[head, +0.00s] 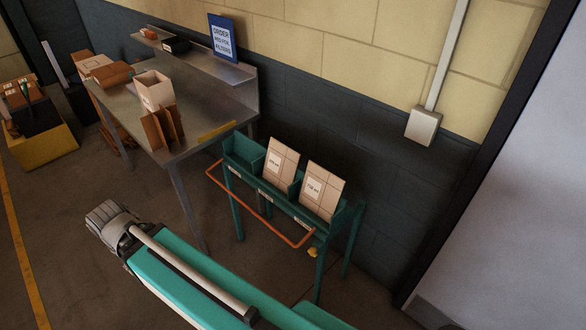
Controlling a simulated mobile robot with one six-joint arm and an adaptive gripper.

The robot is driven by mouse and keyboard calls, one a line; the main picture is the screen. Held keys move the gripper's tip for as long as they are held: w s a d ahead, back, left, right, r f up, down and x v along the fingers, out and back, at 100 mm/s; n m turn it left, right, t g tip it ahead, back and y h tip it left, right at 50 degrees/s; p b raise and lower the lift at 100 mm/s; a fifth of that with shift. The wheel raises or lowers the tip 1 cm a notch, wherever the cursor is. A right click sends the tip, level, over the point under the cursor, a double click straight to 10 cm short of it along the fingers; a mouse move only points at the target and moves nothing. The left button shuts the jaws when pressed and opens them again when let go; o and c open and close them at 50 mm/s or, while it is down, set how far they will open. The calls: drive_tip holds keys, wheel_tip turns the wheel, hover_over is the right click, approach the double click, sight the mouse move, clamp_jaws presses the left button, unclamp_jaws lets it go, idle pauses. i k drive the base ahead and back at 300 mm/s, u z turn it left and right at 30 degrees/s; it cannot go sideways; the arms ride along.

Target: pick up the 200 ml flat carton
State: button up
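Two tan flat cartons stand upright and tilted back in the green rack, in the head view. The left flat carton (281,165) is in the middle compartment. The right flat carton (321,190) is in the right compartment. Each has a white label, too small to read surely, so I cannot tell which is the 200 ml one. Their lower ends are hidden by the rack's front. The left compartment of the green rack (243,150) looks empty. My gripper is not in view.
An orange rail (262,222) runs around the rack's front. A metal table (205,110) at its left holds several cardboard boxes (153,90). A long teal body (185,265) with a grey cylindrical end crosses the foreground. A yellow bin (45,150) stands far left.

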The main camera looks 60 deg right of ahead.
sight(281, 162)
drive_tip(key=k, duration=1.35)
drive_tip(key=z, duration=1.55)
drive_tip(key=i, duration=1.5)
